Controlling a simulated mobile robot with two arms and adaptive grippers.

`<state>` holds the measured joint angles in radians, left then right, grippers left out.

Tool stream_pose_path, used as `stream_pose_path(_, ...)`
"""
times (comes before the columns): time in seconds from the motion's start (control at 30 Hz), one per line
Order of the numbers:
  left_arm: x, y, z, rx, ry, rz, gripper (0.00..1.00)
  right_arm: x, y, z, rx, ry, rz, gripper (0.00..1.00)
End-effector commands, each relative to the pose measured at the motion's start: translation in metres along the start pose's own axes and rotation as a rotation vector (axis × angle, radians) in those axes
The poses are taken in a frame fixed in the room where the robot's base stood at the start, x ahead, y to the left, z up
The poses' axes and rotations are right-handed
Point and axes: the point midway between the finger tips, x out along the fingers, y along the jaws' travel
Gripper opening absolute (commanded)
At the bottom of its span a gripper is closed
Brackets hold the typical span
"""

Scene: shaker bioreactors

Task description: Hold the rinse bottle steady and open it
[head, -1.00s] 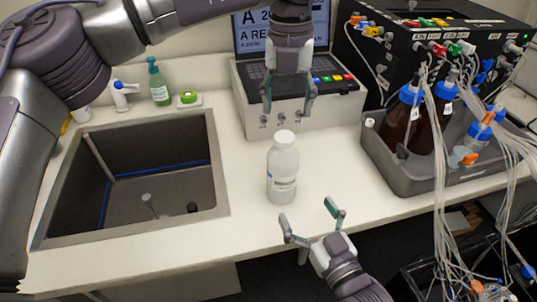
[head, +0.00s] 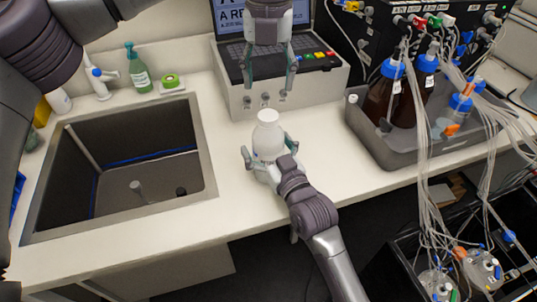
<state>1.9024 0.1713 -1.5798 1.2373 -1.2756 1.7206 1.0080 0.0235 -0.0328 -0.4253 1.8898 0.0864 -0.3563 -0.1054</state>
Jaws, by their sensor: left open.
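The rinse bottle (head: 268,140) is white and translucent with a white cap (head: 268,115). It stands upright on the white counter, right of the sink. My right gripper (head: 267,146) comes in from the front right and has its fingers on either side of the bottle's body. Its fingers look spread, with a small gap at the left finger; the palm hides the bottle's lower part and label. My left gripper (head: 270,84) is open and empty, pointing down, above and behind the cap, in front of the laptop-like device.
A sink (head: 207,165) opens in the counter on the left. A grey tray (head: 385,152) with brown bottles and hanging tubes stands on the right. A device with a keyboard (head: 235,100) is behind the bottle. A green soap bottle (head: 138,72) stands at the back.

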Motion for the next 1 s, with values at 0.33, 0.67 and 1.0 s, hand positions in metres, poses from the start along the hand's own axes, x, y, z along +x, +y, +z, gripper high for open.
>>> stream_pose_path(0.33,0.0002,0.0001,0.0001,0.0,0.0,0.0,0.63,0.0057,0.0,-0.0004,0.001,0.001,0.0,0.97)
stream_pose_path(0.67,0.0002,0.0001,0.0001,0.0,0.0,0.0,0.63,0.0054,0.0,-0.0002,0.001,0.0,0.0,0.47)
stream_pose_path(1.0,0.0002,0.0001,0.0001,0.011,0.0,0.0,0.63,0.0053,0.0,0.0003,0.001,-0.001,0.0,0.0)
